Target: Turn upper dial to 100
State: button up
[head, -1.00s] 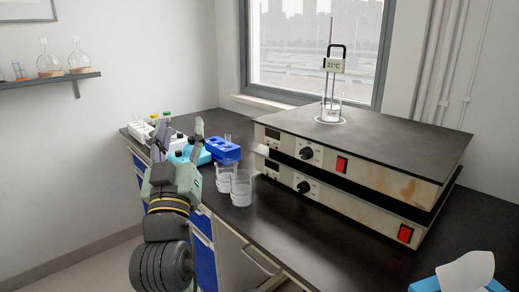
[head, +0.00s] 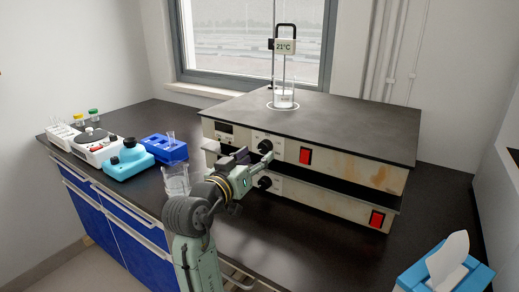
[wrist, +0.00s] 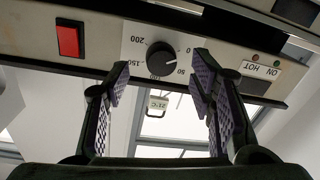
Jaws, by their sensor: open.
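The upper dial (head: 265,146) is a round black knob on the front of the upper hot plate (head: 350,125). In the wrist view, which looks upside down, the dial (wrist: 160,58) sits on a white scale marked 0 to 200. Its white pointer line seems to lie between 0 and 50. My gripper (head: 252,158) is in front of the upper plate's panel, close to the dial. In the wrist view its two fingers (wrist: 158,78) are spread, one on each side of the dial, with gaps and no visible contact.
A lower hot plate has its own dial (head: 264,182) just below my gripper. A beaker with a 21°C thermometer (head: 284,47) stands on top. Beakers (head: 176,180) stand left of my gripper; a tissue box (head: 445,272) is at the front right.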

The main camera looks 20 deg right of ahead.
aim_at(263, 150)
jog(key=shift+x, duration=1.75)
jog(key=shift+c, duration=0.6)
jog(key=c, duration=1)
jog(key=shift+c, duration=0.2)
